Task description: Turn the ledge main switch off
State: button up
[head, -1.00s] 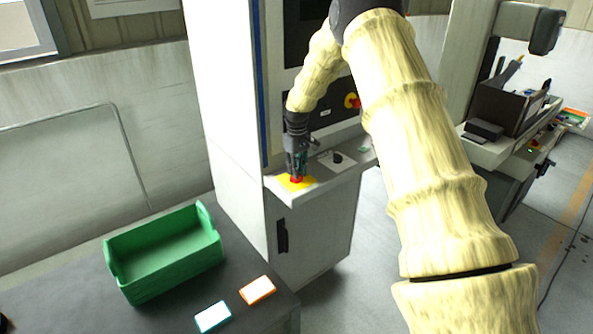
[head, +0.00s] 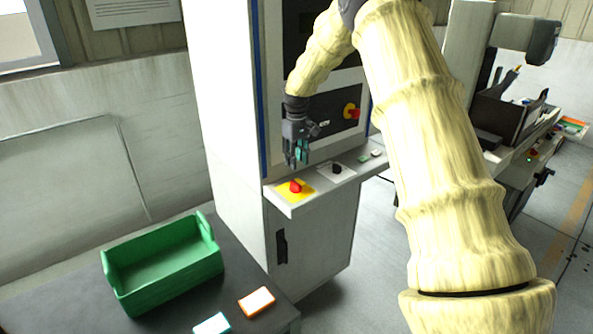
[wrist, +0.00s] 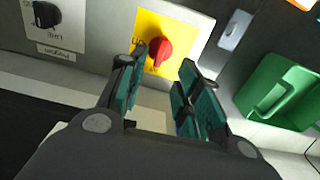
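The ledge main switch is a red rotary knob (head: 295,187) on a yellow plate (head: 306,195), at the left end of the cabinet's grey ledge. In the wrist view the red knob (wrist: 159,52) shows beyond and between my fingertips, on its yellow plate (wrist: 182,24). Some lettering beside the knob is partly hidden by my left finger. My gripper (head: 296,166) is above the ledge, just over the knob and apart from it. In the wrist view its teal-padded fingers (wrist: 165,72) are spread, with nothing between them.
A black knob (head: 336,168) on a white plate sits right of the switch on the ledge. A green bin (head: 165,287) and two small cards stand on the dark table at lower left.

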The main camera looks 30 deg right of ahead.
jog(key=shift+d+r, duration=0.1)
jog(key=shift+r, duration=1.45)
